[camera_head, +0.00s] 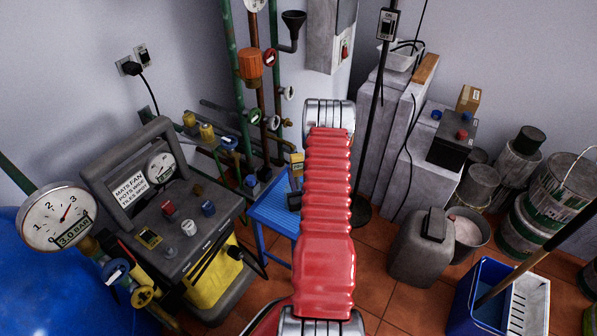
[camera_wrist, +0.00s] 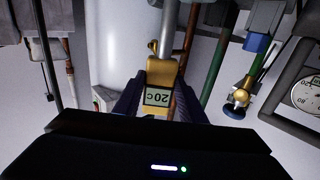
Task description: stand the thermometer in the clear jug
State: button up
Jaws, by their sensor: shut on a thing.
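The thermometer (camera_wrist: 160,72) is a yellow body with a pale display reading "20c", seen upside down in the wrist view. My gripper (camera_wrist: 158,92) is shut on it, with a dark finger on each side. A grey rod runs up from behind the yellow body; I cannot tell whether it belongs to it. In the head view a small part of the thermometer (camera_head: 296,160) shows at the left edge of my red arm, which hides most of my gripper. I cannot make out the clear jug in either view.
A blue slatted stool (camera_head: 270,219) stands below the thermometer, partly behind my arm. Left of it are a grey machine (camera_head: 190,240) and a pressure gauge (camera_head: 60,216). Pipes with valves rise behind. Right are a jerrycan (camera_head: 418,250), several tins and a blue bucket (camera_head: 480,300).

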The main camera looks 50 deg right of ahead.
notch_tip(320, 180, down, 7)
dwell(1.1)
jog(key=o, duration=1.3)
jog(key=shift+c, duration=0.2)
jog(key=v, duration=1.3)
jog(key=shift+s+a, duration=0.25)
jog(key=shift+s, duration=0.05)
jog(key=shift+f, duration=0.15)
